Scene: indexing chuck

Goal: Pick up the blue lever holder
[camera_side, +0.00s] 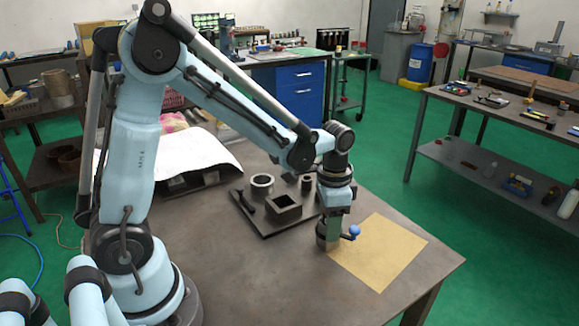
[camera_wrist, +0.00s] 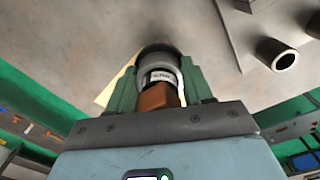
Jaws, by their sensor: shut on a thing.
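The blue lever holder (camera_side: 327,236) is a short dark cylinder with a side lever ending in a blue ball knob (camera_side: 354,231). My gripper (camera_side: 334,218) points down and is shut on it from above. The holder is at the left corner of the tan mat, and I cannot tell whether its base touches the table. In the wrist view my green fingers (camera_wrist: 160,88) stand on both sides of the holder (camera_wrist: 158,60), which shows a dark rim, a pale ring, a label and a copper-brown block. The blue knob does not show there.
A dark plate left of my gripper carries a square hollow block (camera_side: 284,207), a pale ring (camera_side: 262,183) and a small cylinder (camera_side: 307,182). The tan mat (camera_side: 385,255) is bare to the right. The front of the table (camera_side: 270,280) is clear.

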